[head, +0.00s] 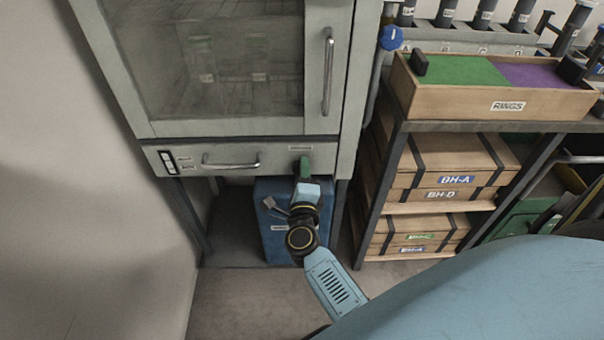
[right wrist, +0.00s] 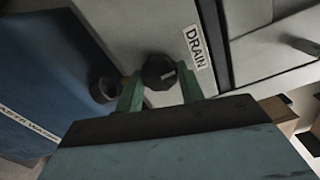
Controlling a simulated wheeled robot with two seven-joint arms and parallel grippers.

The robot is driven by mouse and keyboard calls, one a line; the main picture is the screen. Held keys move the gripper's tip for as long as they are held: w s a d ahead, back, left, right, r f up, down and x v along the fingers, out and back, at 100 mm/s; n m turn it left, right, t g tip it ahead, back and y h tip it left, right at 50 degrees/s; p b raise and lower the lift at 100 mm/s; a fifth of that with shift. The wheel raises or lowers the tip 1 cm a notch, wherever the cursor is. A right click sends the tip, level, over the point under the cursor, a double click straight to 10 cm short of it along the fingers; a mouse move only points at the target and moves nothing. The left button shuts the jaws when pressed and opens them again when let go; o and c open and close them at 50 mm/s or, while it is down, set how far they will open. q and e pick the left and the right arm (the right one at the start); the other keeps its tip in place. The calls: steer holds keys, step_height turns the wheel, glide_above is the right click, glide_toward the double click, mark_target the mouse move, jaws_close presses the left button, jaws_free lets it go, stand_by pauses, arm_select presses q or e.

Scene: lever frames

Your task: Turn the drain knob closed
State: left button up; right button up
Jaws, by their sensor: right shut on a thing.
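The drain knob (right wrist: 158,72) is dark, with a pale mark on its face. It sits on the light panel beside a white DRAIN label (right wrist: 195,47) in the right wrist view. My right gripper (right wrist: 160,90) has one green finger on each side of the knob and is shut on it. In the head view my right gripper (head: 303,168) reaches the lower right of the cabinet front, under a small label (head: 300,148); the knob itself is hidden there. My left gripper is not in view.
A blue container (head: 272,225) stands under the cabinet, close behind my right arm; it also shows in the right wrist view (right wrist: 50,70). A drawer handle (head: 231,163) is to the left. A shelf with wooden boxes (head: 450,178) stands to the right.

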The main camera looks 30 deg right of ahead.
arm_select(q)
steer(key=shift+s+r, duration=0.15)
arm_select(e)
steer(key=shift+m, duration=0.3)
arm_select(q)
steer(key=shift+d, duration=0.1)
arm_select(e)
steer(key=o, duration=1)
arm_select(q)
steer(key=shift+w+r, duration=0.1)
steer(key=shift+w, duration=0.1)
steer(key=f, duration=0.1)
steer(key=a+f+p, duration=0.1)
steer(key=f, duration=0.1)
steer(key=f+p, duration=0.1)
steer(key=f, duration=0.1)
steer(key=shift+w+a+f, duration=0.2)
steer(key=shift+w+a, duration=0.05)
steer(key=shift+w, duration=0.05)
arm_select(e)
steer(key=v, duration=1.3)
steer(key=shift+a, duration=0.15)
